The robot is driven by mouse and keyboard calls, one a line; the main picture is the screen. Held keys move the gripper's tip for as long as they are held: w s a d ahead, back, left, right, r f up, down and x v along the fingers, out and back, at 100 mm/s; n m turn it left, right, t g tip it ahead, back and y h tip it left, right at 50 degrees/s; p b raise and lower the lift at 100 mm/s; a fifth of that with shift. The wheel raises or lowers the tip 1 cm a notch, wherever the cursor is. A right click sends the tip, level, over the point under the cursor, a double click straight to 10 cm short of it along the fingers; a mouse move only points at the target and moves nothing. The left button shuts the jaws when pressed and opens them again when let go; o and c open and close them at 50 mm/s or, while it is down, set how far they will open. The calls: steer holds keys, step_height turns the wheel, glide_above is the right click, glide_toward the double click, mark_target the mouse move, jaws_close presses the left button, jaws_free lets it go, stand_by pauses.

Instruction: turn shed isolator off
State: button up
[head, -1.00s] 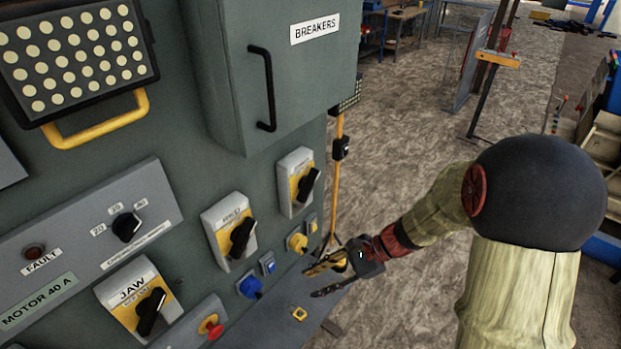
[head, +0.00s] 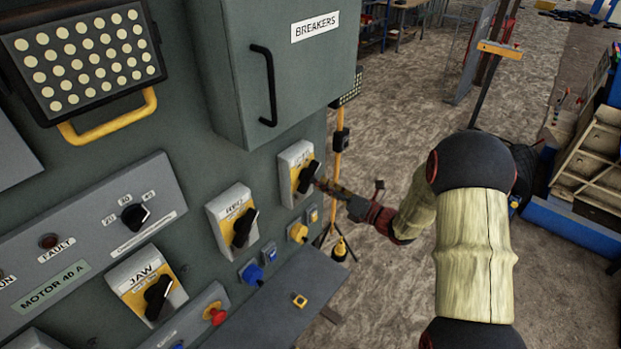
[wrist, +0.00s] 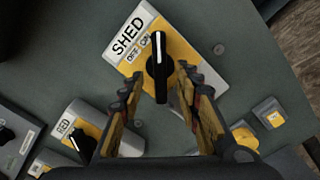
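The shed isolator (wrist: 190,62) is a white and yellow plate marked SHED, OFF and ON in the wrist view. It also shows on the panel in the head view (head: 291,160). Its black knob (wrist: 159,68) has a white line at its upper end, on the ON side of the marking. My gripper (wrist: 157,80) is open, with one finger on each side of the knob and visible gaps between. In the head view my gripper (head: 322,184) reaches the knob from the right; its fingertips are small there.
Yellow (head: 298,232) and blue (head: 251,273) sockets are below. The BREAKERS box (head: 300,75) juts out above. A grey ledge (head: 275,305) sticks out underneath.

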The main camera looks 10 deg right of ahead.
mark_target(310, 178)
steer(key=x, duration=0.5)
steer(key=c, duration=0.4)
jaws_close()
